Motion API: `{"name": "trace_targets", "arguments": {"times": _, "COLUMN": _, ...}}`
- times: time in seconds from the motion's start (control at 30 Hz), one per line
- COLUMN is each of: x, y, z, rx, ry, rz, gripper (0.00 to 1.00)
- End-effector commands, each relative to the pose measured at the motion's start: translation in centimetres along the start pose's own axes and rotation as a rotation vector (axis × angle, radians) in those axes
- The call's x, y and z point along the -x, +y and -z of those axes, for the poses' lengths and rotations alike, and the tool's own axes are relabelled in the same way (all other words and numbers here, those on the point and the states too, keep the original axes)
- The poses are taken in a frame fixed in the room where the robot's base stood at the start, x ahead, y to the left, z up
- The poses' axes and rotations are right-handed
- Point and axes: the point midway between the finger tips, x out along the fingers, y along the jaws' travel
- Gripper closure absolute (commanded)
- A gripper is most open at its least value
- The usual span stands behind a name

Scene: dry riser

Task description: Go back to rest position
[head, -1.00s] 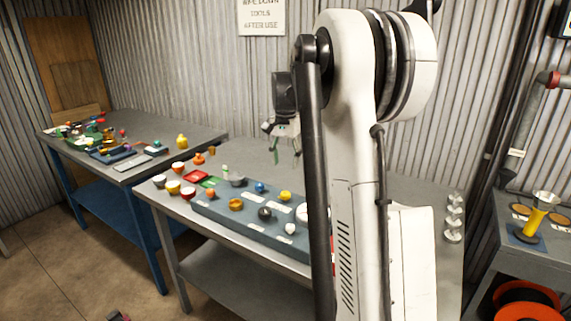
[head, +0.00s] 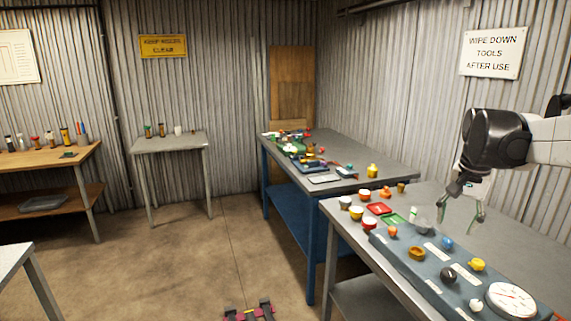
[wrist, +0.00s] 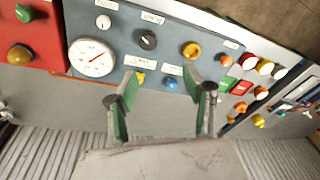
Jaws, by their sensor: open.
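My gripper (head: 466,208) is above the back of the grey workbench (head: 515,235) at the right of the head view. Its fingers are spread and empty, and they also show in the wrist view (wrist: 166,92). Below and in front of it is a blue-grey panel (head: 425,262) with several coloured knobs and a white dial gauge (head: 511,300). The wrist view also shows the panel and gauge (wrist: 92,58) beyond the fingers. No finger visibly touches anything on the panel.
A cluttered blue-legged table (head: 345,150) stands behind left. A small grey table (head: 170,142) and wooden shelf (head: 50,160) are farther left. The floor (head: 200,260) between is mostly clear.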

Motion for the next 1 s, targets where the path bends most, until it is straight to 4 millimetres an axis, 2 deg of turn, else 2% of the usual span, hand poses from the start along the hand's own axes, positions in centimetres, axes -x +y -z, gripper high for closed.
{"name": "trace_targets", "arguments": {"times": 0.03, "x": 0.6, "y": -0.6, "z": -1.9, "rx": 0.039, "ry": 0.016, "rz": 0.011, "gripper": 0.54}}
{"name": "trace_targets", "arguments": {"times": 0.2, "x": 1.8, "y": -1.9, "z": -7.3, "rx": 0.165, "ry": 0.076, "rz": 0.05, "gripper": 0.54}}
{"name": "trace_targets", "arguments": {"times": 0.47, "x": 2.5, "y": -2.6, "z": -15.6, "rx": 0.355, "ry": 0.168, "rz": 0.109, "gripper": 0.54}}
{"name": "trace_targets", "arguments": {"times": 0.8, "x": 1.0, "y": -1.9, "z": -25.8, "rx": 0.597, "ry": 0.296, "rz": 0.188, "gripper": 0.54}}
{"name": "trace_targets", "arguments": {"times": 1.0, "x": -0.7, "y": -1.1, "z": -30.2, "rx": 0.713, "ry": 0.361, "rz": 0.227, "gripper": 0.54}}
